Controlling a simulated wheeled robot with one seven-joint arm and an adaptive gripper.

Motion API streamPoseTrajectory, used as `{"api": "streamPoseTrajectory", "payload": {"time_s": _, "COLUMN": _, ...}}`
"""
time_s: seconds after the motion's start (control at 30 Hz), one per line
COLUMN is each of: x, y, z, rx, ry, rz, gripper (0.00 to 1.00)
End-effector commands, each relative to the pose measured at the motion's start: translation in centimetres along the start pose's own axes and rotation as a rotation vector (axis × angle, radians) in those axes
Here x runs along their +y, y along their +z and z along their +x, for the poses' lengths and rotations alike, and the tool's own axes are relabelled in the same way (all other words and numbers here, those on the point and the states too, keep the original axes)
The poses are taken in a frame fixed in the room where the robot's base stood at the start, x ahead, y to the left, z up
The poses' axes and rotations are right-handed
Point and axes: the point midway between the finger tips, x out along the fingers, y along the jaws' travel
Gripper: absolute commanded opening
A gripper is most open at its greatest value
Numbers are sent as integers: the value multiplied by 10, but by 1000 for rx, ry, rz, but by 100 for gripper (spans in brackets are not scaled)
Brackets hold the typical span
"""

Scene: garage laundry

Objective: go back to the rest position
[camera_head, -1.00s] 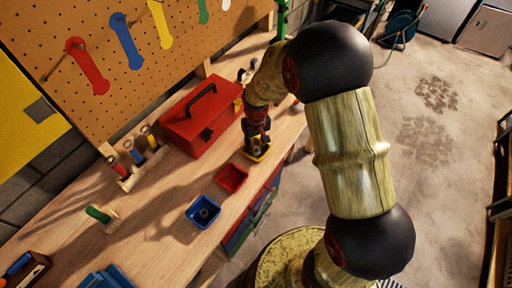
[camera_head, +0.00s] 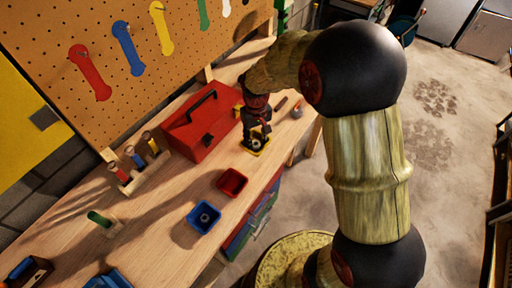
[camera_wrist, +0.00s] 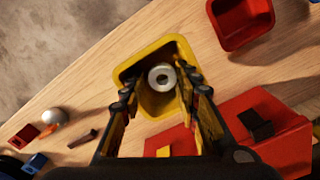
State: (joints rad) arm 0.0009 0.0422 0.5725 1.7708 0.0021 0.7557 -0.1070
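My gripper (camera_head: 257,132) is above the yellow bin (camera_head: 266,151) on the workbench. In the wrist view my gripper (camera_wrist: 158,90) has its two fingers spread apart with nothing between them. The yellow bin also shows there (camera_wrist: 127,72), beyond the fingertips. A grey metal ring-shaped part (camera_wrist: 162,77) lies inside it. The fingers hide part of the bin's sides. I cannot tell the exact height of the fingertips above the bin.
A red toolbox (camera_head: 190,139) stands beside the gripper, near the pegboard (camera_head: 90,35). A red bin (camera_head: 232,182) and a blue bin (camera_head: 203,217) sit along the bench's front. A tool rack (camera_head: 138,170) stands left. Small items lie beyond the yellow bin.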

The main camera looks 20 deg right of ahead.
Motion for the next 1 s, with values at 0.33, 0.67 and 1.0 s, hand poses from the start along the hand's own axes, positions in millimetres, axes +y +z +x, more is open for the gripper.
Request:
{"api": "streamPoseTrajectory", "payload": {"time_s": 0.33, "x": 0, "y": 0, "z": -39, "rx": -1, "ry": 0, "rz": 0, "gripper": 32}}
{"api": "streamPoseTrajectory", "payload": {"time_s": 0.67, "x": -1, "y": 9, "z": -36, "rx": -21, "ry": -2, "rz": 20, "gripper": 32}}
{"api": "streamPoseTrajectory", "payload": {"time_s": 1.0, "x": -9, "y": 90, "z": -78, "rx": -11, "ry": 0, "rz": 71, "gripper": 32}}
